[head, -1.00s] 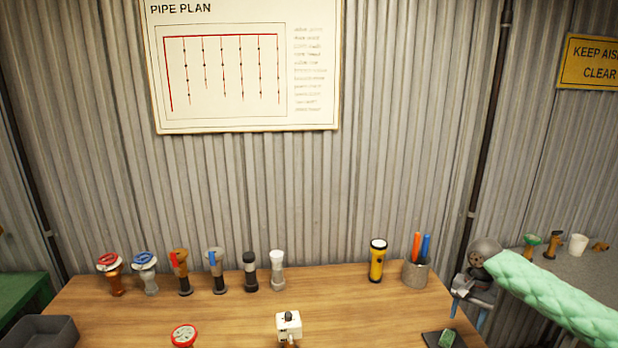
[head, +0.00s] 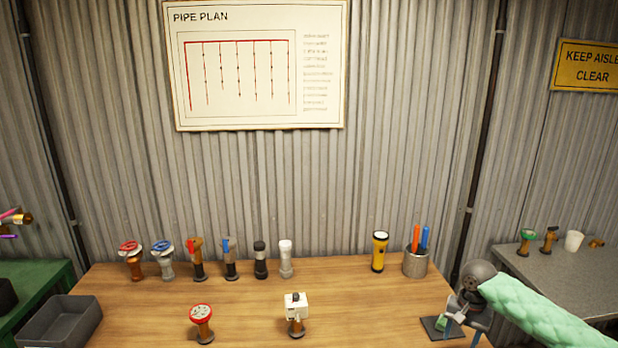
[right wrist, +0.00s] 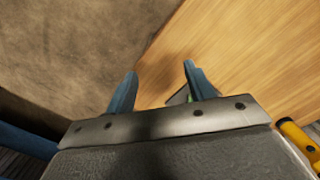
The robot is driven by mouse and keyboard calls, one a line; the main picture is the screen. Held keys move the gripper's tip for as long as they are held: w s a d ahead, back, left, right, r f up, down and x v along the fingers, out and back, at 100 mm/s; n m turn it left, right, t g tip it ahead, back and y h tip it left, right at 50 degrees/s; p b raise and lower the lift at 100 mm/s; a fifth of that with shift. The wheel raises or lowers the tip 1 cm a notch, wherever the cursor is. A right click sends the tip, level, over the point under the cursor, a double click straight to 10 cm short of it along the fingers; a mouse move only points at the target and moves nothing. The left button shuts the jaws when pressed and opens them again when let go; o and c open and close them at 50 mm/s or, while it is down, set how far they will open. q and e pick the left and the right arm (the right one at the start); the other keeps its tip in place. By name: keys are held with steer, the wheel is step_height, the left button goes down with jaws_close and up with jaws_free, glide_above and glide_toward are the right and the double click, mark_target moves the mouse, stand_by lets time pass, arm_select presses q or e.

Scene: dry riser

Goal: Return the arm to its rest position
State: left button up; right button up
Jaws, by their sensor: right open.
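My right arm, in a padded green sleeve, comes in from the right in the head view. Its gripper (head: 462,330) is over the right front part of the wooden table (head: 360,315), above a dark pad (head: 437,327) with a small green item on it. In the right wrist view the two blue fingers (right wrist: 158,92) stand apart with nothing between them. Wood tabletop and brown floor show beyond the fingers. The pad is mostly hidden behind the right finger there. My left gripper is not in view.
Several valves and fittings (head: 197,260) line the table's back left. A red-wheeled valve (head: 202,322) and a white-boxed fitting (head: 296,312) stand in front. A yellow flashlight (head: 379,252) and a pen cup (head: 415,262) stand at back right. A grey tray (head: 62,322) is at left.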

steer(key=s+a+f+n+t+y, duration=0.1)
steer(key=s+a+f+n, duration=0.4)
steer(key=s+a, duration=0.5)
steer(key=s+a+f+n+t+y, duration=0.1)
steer(key=s+a+f+n, duration=0.1)
steer(key=s+a+f, duration=0.7)
steer(key=s+r+n+t+h, duration=0.2)
steer(key=s+r, duration=0.1)
steer(key=s, duration=1.6)
steer(key=s+a+f+x, duration=0.1)
steer(key=s+x, duration=0.2)
steer(key=x, duration=1.7)
steer(key=s+f+g, duration=0.1)
steer(key=s+f, duration=0.3)
steer(key=f, duration=0.8)
steer(key=s+f, duration=0.3)
steer(key=f, duration=0.9)
steer(key=shift+s+a+g, duration=0.35)
steer(key=shift+a+g, duration=0.05)
steer(key=shift+a, duration=0.1)
